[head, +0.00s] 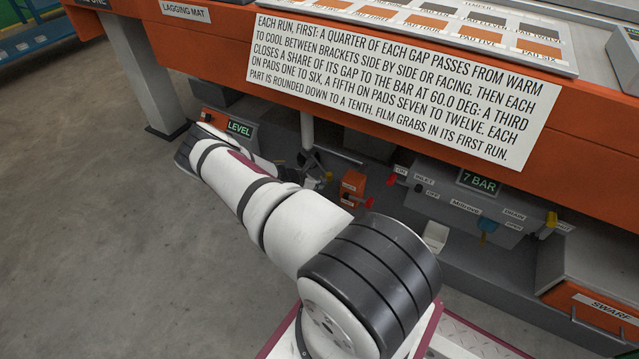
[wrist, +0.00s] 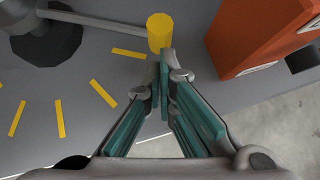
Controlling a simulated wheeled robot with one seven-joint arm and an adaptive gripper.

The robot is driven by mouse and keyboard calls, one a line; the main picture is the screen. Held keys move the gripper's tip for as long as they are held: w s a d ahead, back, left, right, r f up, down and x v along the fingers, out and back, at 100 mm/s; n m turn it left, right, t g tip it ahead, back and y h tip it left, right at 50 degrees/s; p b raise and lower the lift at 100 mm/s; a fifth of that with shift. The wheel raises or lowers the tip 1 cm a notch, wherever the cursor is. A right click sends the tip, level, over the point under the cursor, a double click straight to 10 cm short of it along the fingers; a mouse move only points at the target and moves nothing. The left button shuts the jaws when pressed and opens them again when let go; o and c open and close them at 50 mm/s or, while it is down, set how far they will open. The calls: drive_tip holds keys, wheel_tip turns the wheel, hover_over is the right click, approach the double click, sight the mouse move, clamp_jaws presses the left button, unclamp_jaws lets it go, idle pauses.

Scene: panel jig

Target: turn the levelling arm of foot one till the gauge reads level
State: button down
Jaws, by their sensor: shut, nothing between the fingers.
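In the head view my own arm hides most of the area around the gripper.
An orange box (wrist: 262,38) stands close to the right of the fingers. In the head view the orange bench (head: 590,165) overhangs this area, with a leg (head: 140,80) at left. A valve panel reading 7 BAR (head: 478,182) is at right. Open floor (head: 70,200) lies left.

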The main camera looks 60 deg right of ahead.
drive_tip(key=a, duration=0.4)
drive_tip(key=shift+w+a+r, duration=0.2)
drive_tip(key=shift+w+r, duration=0.05)
drive_tip(key=shift+w, duration=0.15)
drive_tip(key=s+p+v, duration=0.1)
drive_tip(key=p+v, duration=0.3)
drive_tip(key=v, duration=0.5)
drive_tip(key=shift+w, duration=0.25)
